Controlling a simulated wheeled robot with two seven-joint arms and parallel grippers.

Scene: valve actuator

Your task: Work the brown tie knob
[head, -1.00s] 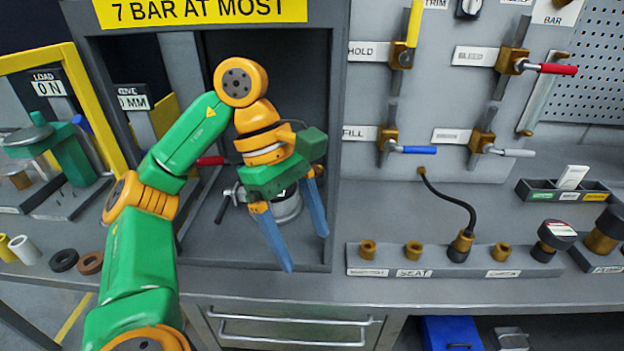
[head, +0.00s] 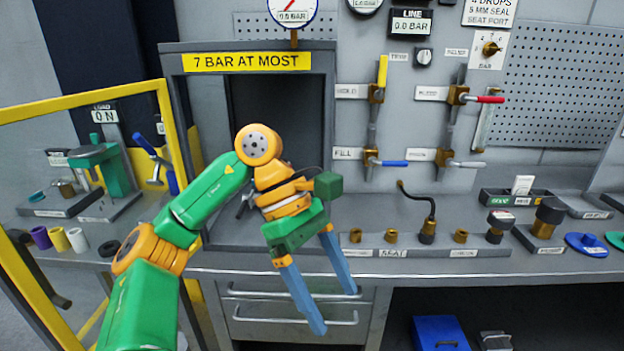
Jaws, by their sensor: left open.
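A small brass-brown knob (head: 490,48) sits on a white plate marked BAR at the upper right of the wall panel. I cannot read a "tie" label, so I cannot tell whether this is the tie knob. My left gripper (head: 335,310) is open and empty, with blue fingers pointing down in front of the drawers. It is well below and left of the brown knob and touches nothing visible. My left forearm hides part of the bench and the cabinet opening. My right gripper is not in view.
Valves with yellow, red (head: 490,99), blue (head: 392,163) and grey levers stand out from the panel. A rail (head: 425,251) with brass fittings lies along the bench front. The open cabinet (head: 325,110) is behind my left arm. A yellow frame (head: 85,97) stands at left.

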